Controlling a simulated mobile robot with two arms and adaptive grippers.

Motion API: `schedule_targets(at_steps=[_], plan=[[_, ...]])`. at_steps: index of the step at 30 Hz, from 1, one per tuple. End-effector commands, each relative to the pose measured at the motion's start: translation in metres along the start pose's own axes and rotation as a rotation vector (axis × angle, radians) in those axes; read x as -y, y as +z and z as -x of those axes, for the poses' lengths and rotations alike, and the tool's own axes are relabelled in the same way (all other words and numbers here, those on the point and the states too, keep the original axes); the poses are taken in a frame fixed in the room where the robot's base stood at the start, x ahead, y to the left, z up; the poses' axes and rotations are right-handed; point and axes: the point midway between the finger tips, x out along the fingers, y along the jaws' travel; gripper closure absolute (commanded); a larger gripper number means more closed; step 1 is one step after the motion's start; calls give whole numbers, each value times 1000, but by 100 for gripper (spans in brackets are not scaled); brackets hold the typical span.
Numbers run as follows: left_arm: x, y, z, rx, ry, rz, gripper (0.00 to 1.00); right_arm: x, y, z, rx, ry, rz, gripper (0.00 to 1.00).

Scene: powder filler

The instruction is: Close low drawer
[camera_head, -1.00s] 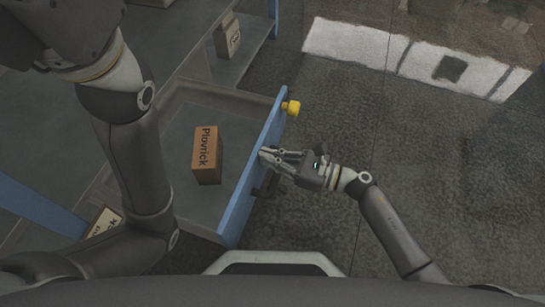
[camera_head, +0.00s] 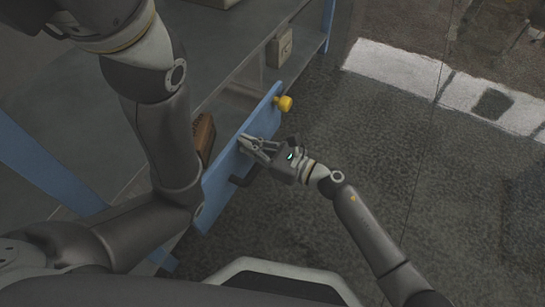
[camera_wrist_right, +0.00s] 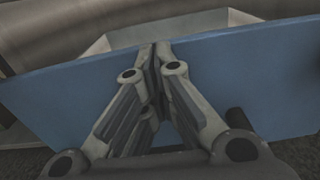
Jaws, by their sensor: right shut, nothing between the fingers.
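The low drawer's blue front panel (camera_head: 240,150) stands a short way out from the grey cabinet (camera_head: 225,65), with a yellow knob (camera_head: 284,103) near its far end and a dark handle on its outer face. My right gripper (camera_head: 243,143) is shut and empty, with its fingertips against the panel's outer face. In the right wrist view the shut fingertips (camera_wrist_right: 160,45) meet at the blue panel (camera_wrist_right: 250,75). A brown box (camera_head: 204,138) shows partly behind the panel, inside the drawer. My left arm crosses the left side; its gripper is out of the picture.
Another box (camera_head: 280,46) sits on a shelf beyond the drawer. A blue cabinet post (camera_head: 50,172) runs at the left. The dark floor (camera_head: 400,150) to the right of the drawer is open, with a bright patch of light farther off.

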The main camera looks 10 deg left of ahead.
Motion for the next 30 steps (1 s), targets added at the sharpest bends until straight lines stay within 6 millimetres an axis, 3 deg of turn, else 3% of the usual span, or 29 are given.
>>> schedule_targets(at_steps=[6, 12, 30], plan=[[-4, -8, 5, -17, 7, -2, 21, 0, -2, -41, 1, 1, 1, 100], [-5, -9, 10, -16, 8, -2, 21, 0, -1, -61, 1, 1, 0, 100], [-6, -10, 12, -16, 9, -1, 21, 1, 2, -69, 3, -4, 3, 100]])
